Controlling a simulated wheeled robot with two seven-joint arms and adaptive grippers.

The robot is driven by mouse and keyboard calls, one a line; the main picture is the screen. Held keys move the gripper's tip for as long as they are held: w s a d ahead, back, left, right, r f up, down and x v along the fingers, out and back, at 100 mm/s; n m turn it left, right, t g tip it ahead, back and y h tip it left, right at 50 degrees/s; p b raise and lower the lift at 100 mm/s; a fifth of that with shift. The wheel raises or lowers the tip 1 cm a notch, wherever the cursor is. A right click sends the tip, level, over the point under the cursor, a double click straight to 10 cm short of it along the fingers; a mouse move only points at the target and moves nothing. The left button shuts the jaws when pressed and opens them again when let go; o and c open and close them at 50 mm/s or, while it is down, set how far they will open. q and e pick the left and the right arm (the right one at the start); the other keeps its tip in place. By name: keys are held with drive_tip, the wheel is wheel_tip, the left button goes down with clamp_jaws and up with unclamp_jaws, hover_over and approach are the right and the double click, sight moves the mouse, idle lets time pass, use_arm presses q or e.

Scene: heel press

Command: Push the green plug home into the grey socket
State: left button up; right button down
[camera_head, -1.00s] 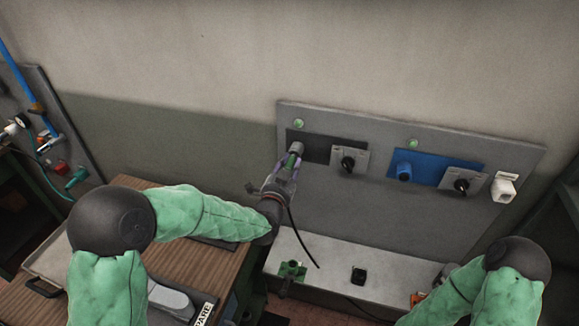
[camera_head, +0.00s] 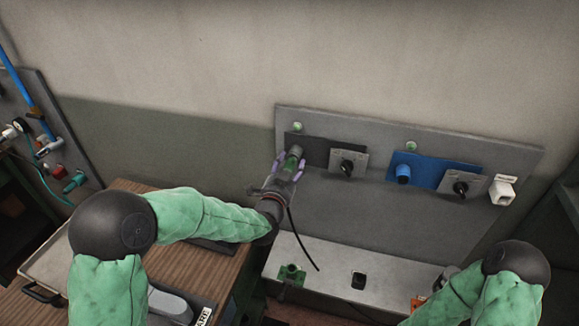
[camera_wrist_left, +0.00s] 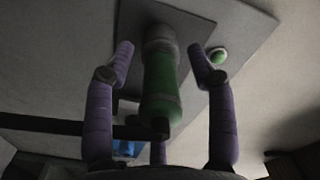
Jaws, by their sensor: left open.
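The green plug (camera_head: 294,155) sits in line with the grey socket (camera_head: 298,148) on a dark plate at the panel's left. In the left wrist view the green plug (camera_wrist_left: 162,85) runs from the grey socket (camera_wrist_left: 159,36) toward my palm, its front end meeting the socket. I cannot tell how deep it sits. My left gripper (camera_head: 288,168) is open around the plug. Its purple fingers stand apart on both sides with gaps. In the left wrist view a third finger shows partly behind the plug.
The panel (camera_head: 350,210) also carries a blue plate (camera_head: 440,172) with a blue connector (camera_head: 404,173), black knobs and a white box (camera_head: 503,190). A black cable (camera_head: 301,245) hangs below my left gripper. A pale ledge (camera_head: 400,280) lies beneath; a wooden table (camera_head: 210,270) is left.

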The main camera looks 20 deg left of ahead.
use_arm(q)
drive_tip(key=s, duration=1.2)
drive_tip(key=shift+a, duration=0.25)
